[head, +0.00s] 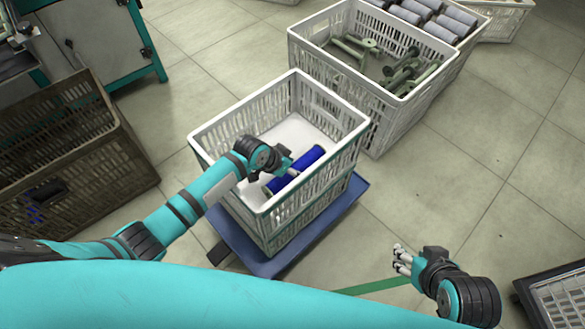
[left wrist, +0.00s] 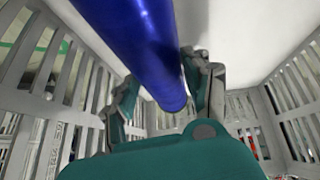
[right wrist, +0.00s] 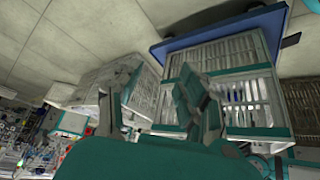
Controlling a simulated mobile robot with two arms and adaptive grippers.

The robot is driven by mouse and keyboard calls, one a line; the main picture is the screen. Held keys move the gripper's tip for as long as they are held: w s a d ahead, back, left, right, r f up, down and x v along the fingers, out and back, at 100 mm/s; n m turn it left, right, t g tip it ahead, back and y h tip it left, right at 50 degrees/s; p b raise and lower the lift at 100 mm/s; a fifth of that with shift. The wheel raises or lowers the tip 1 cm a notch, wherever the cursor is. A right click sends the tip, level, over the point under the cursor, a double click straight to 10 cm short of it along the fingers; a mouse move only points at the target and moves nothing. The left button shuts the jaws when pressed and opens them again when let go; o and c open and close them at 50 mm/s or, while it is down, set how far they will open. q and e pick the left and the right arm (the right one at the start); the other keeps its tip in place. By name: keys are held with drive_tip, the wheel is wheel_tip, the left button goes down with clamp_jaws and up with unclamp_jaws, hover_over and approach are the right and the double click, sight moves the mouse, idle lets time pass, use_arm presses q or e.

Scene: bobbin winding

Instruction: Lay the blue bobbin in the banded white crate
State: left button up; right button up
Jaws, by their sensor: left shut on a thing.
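The blue bobbin (head: 306,160) is inside the white crate (head: 326,186), low near its pale floor; I cannot tell whether it touches that floor. My left gripper (head: 284,168) reaches over the crate's left rim and is shut on the bobbin. In the left wrist view the bobbin (left wrist: 140,40) runs between the two fingers (left wrist: 165,82), with the slatted crate walls around it. My right gripper (head: 402,259) is empty, outside the crate to the lower right, fingers apart. In the right wrist view a teal band (right wrist: 258,133) crosses slatted white crate walls (right wrist: 240,65).
The crate sits stacked on a blue dolly (head: 258,262). A larger white crate (head: 385,120) with green bobbins stands behind it, beside grey rolls (head: 430,15). A brown crate (head: 75,150) is at left, a dark-rimmed crate (head: 560,295) at lower right.

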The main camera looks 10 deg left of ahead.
drive_tip(key=shift+w, duration=0.1)
use_arm(q)
drive_tip(key=o, duration=1.4)
drive_tip(key=shift+f, duration=0.1)
drive_tip(key=p+v, duration=0.1)
drive_tip(key=v, duration=0.2)
drive_tip(key=shift+r+p, duration=0.3)
drive_tip(key=shift+p, duration=0.05)
drive_tip(key=p+v, duration=0.1)
drive_tip(key=v, duration=0.2)
drive_tip(key=shift+s+a+r, duration=0.15)
drive_tip(key=shift+s+r, duration=0.05)
drive_tip(key=shift+s+a+r, duration=0.1)
drive_tip(key=shift+s+r, duration=0.05)
drive_tip(key=shift+r, duration=0.05)
use_arm(e)
drive_tip(key=s+g, duration=0.1)
drive_tip(key=s, duration=0.1)
drive_tip(key=s+d+g, duration=0.1)
drive_tip(key=s, duration=0.1)
drive_tip(key=shift+s+d+r+g+h, duration=0.15)
drive_tip(key=shift+s+d+g+h, duration=0.05)
drive_tip(key=shift+s+g+h, duration=0.15)
